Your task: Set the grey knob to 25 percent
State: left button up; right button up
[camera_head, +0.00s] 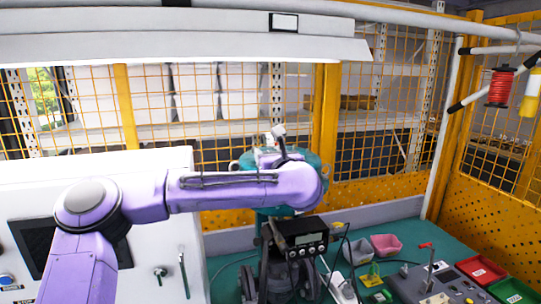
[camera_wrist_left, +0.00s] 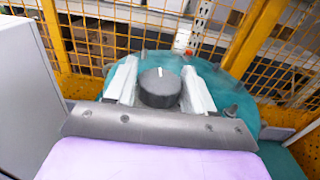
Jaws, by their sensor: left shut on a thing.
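The grey knob (camera_wrist_left: 160,90) shows in the left wrist view as a dark grey round cap with a short white mark at its far side, pointing up the picture. It sits on a green round housing (camera_wrist_left: 235,105), which also shows in the head view (camera_head: 262,210). My left gripper (camera_wrist_left: 160,86) has its two pale fingers on either side of the knob and is shut on it. In the head view the left gripper (camera_head: 270,140) is at the top of the green housing, mostly hidden behind my purple arm. No percent scale can be read. My right gripper is not in view.
A black box with dials (camera_head: 302,236) stands in front of the housing. A grey control panel (camera_head: 440,284), a pink bin (camera_head: 385,246), a red tray (camera_head: 481,270) and a green tray (camera_head: 515,291) are at the right. A white cabinet (camera_head: 150,170) is at the left. Yellow mesh fencing (camera_head: 220,155) closes the back.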

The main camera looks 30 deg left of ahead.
pick_arm(q)
jog(key=shift+r, duration=0.1)
dwell(0.4)
jog(key=o, duration=0.9)
jog(key=shift+a, duration=0.1)
jog(key=shift+o, duration=0.2)
jog(key=shift+w+a, duration=0.1)
jog(key=shift+w, duration=0.05)
jog(key=shift+f, duration=0.2)
jog(key=b+v, duration=0.2)
jog(key=v, duration=0.1)
jog(key=b+v, duration=0.1)
jog(key=shift+f, duration=0.3)
jog(key=b+v, duration=0.3)
jog(key=v, duration=0.3)
jog(key=shift+s+d+r, duration=0.2)
jog(key=shift+s+r, duration=0.05)
jog(key=shift+r, duration=0.1)
jog(key=shift+w, duration=0.1)
